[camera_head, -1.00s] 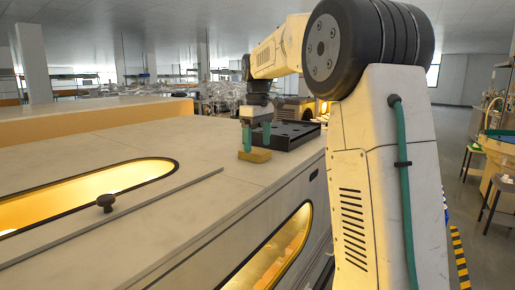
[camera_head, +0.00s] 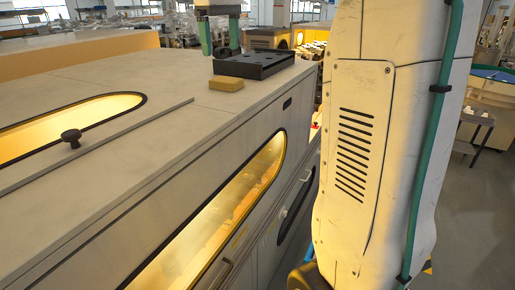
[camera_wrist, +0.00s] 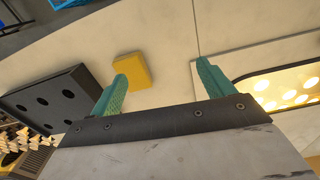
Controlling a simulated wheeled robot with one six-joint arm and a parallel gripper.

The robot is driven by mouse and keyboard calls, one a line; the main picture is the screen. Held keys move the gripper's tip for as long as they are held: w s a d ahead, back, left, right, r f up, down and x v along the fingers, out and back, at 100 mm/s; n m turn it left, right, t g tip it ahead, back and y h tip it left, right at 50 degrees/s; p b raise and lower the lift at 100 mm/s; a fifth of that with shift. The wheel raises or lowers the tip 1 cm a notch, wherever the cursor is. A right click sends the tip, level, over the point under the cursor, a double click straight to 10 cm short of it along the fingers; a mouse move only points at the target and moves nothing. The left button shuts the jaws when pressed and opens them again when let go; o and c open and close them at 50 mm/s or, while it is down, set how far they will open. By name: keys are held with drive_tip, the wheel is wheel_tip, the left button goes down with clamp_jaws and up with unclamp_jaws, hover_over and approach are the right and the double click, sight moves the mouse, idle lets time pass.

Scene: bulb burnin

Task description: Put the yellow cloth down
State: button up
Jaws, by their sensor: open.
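The yellow cloth (camera_head: 227,84) is a small folded block lying flat on the pale cabinet top (camera_head: 150,80), just in front of the black tray. It also shows in the wrist view (camera_wrist: 131,70), beyond and between my fingertips, nearer the left one. My gripper (camera_head: 220,40) has two green fingers and is raised behind the cloth, apart from it. In the wrist view my gripper (camera_wrist: 160,82) is open with nothing between its fingers.
The black tray (camera_head: 255,65) with round holes stands beside the cloth, near the cabinet's right edge. A lit oval window (camera_head: 60,125) and a dark knob (camera_head: 71,137) are on the cabinet top at left. Bare top lies left of the cloth.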

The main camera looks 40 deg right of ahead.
drive_tip(key=s+a+f+m, duration=0.1)
drive_tip(key=s+a+f, duration=0.3)
drive_tip(key=s+f, duration=0.3)
drive_tip(key=s+a+f+m, duration=0.1)
drive_tip(key=s+a+f, duration=0.3)
drive_tip(key=s+f, duration=0.3)
drive_tip(key=s+a+f+m+t, duration=0.1)
drive_tip(key=s+a+f, duration=0.4)
drive_tip(key=s, duration=0.9)
drive_tip(key=shift+f, duration=0.9)
drive_tip(key=shift+o, duration=0.5)
